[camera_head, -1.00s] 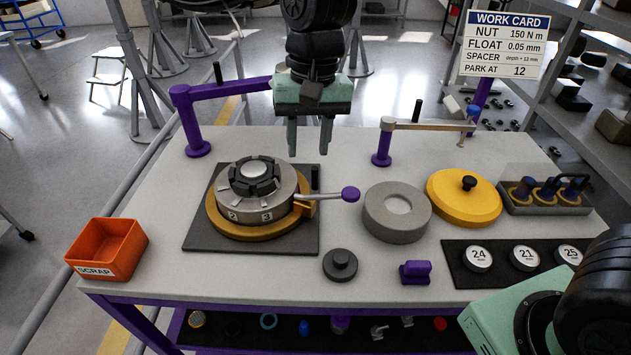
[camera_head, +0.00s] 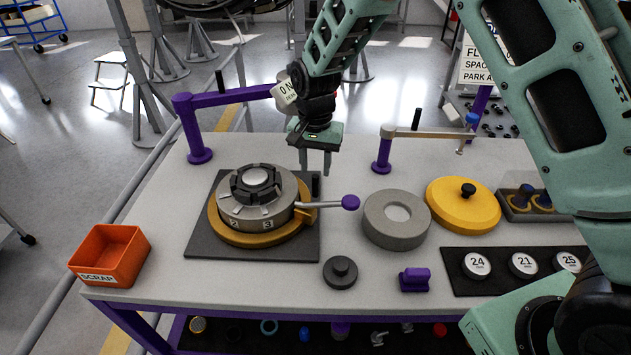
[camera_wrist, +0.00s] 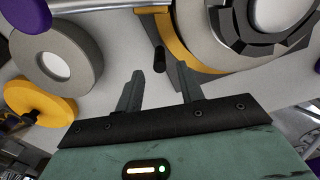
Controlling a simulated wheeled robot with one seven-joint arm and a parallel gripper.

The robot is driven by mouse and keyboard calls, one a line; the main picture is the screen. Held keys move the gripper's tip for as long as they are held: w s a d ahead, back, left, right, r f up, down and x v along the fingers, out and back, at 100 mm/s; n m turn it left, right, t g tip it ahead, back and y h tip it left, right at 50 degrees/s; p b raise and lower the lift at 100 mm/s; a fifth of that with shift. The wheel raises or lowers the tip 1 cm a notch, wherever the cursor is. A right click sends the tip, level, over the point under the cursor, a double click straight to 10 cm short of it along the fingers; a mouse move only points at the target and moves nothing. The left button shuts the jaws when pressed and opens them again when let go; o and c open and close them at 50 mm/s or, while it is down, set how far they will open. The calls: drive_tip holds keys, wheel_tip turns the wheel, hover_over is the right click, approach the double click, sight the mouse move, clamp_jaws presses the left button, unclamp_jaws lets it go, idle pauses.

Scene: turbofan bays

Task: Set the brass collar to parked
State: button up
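The brass collar (camera_head: 229,232) is a golden ring around the foot of a grey numbered hub (camera_head: 254,205) on a dark square plate (camera_head: 200,246). Its raised block (camera_head: 305,213) is on the right, where a silver lever with a purple knob (camera_head: 350,202) sticks out. The numbers 2 and 3 show on the hub's front. A short black peg (camera_head: 316,183) stands at the plate's back right corner. My gripper (camera_head: 315,168) is open and empty, above and behind the peg. The wrist view shows the peg (camera_wrist: 159,58) beyond my spread fingers (camera_wrist: 160,90), with the collar (camera_wrist: 183,50) on the right.
A grey ring (camera_head: 396,237) and yellow lid (camera_head: 463,224) lie right of the lever. A black knobbed disc (camera_head: 340,279) and purple block (camera_head: 414,279) are in front. An orange scrap bin (camera_head: 108,270) stands left. Purple-posted arms (camera_head: 196,130) rise at the back.

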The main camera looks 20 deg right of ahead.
sight(315, 185)
wheel_tip(315, 185, down, 7)
drive_tip(key=shift+r+p, duration=0.15)
drive_tip(key=shift+p, duration=0.45)
clamp_jaws()
